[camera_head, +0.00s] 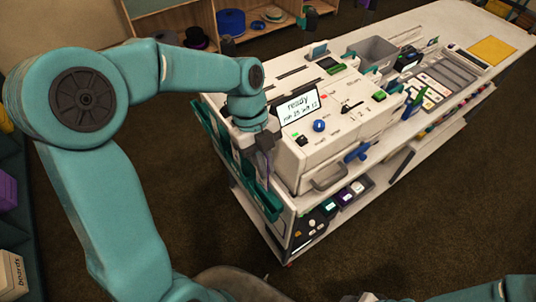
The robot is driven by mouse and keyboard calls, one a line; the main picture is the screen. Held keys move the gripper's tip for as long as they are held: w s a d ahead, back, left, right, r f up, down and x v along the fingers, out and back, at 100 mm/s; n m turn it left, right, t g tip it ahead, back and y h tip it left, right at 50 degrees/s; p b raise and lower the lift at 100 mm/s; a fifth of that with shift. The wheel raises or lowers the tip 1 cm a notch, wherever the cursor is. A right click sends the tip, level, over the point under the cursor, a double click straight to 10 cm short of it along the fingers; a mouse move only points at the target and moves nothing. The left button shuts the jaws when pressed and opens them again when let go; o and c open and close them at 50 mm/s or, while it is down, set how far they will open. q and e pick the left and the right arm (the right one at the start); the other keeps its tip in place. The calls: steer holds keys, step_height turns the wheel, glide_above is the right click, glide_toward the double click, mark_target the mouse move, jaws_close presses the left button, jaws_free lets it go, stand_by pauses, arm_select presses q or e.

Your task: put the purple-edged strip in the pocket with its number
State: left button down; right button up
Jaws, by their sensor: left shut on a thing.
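My left gripper (262,140) points down at the left end of the white bench, beside the machine. It is shut on a thin strip (268,165), which hangs below the fingers and shows a dull purple edge. Its number cannot be read. Teal pockets (262,203) run along the bench's left end, below and beside the gripper. Their numbers are too small to read, and my arm hides part of the row. I cannot tell whether the strip's lower end is inside a pocket or in front of one.
The white machine (318,150) has a lit screen (299,106) reading "ready", close right of the gripper. A grey bin (371,52) and a sectioned tray (442,80) stand farther along the bench. Small dark boxes (343,196) sit on the lower shelf. Brown floor lies open in front.

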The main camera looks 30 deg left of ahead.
arm_select(q)
step_height(320, 180, down, 4)
steer(key=b, duration=0.2)
steer(key=shift+d+r+b, duration=0.1)
steer(key=shift+r+b, duration=0.1)
steer(key=shift+b, duration=0.1)
steer(key=shift+s+f, duration=0.15)
steer(key=shift+f, duration=0.1)
steer(key=shift+f+b, duration=0.3)
steer(key=shift+b, duration=0.05)
steer(key=shift+s, duration=0.1)
